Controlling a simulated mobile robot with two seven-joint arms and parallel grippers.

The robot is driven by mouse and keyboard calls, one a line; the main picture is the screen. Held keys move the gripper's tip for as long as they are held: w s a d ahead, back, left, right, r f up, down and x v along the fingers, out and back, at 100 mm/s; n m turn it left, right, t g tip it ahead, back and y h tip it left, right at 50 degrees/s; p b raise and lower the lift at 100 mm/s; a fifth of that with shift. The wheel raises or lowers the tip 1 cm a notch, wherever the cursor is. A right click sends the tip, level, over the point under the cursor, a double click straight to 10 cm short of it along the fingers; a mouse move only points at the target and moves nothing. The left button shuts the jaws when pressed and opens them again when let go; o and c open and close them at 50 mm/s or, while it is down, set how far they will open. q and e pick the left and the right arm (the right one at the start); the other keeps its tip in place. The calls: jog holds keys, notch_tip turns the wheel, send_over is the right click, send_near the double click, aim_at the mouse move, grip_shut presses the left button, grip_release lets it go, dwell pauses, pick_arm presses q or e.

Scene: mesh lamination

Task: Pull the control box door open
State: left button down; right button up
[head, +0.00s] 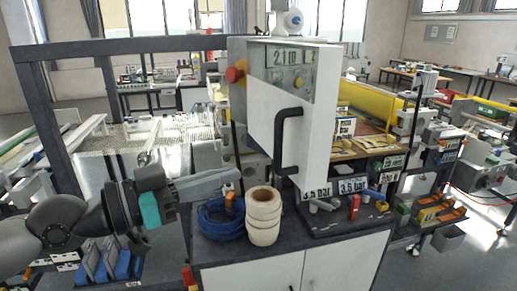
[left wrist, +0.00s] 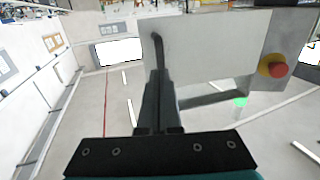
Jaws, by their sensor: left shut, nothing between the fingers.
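The control box (head: 238,105) stands at the middle of the head view, with a red emergency button on a yellow base (head: 235,73). I cannot tell whether the door is fully closed. My left gripper (head: 236,174) is shut and empty, below and left of the handle and apart from it in the picture. In the left wrist view the shut fingers (left wrist: 158,75) point toward the door panel (left wrist: 210,45), just below the dark handle (left wrist: 156,48). My right gripper is not in view.
Below the box, a dark cabinet top (head: 220,249) holds a blue cable coil (head: 217,222), stacked cream tape rolls (head: 263,215) and small tools. A dark frame post (head: 48,120) stands at the left. Open floor (left wrist: 95,120) shows in the left wrist view.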

pick_arm(q)
jog(key=p+x, duration=0.4)
jog(key=x, duration=0.3)
dwell(0.3)
dwell(0.3)
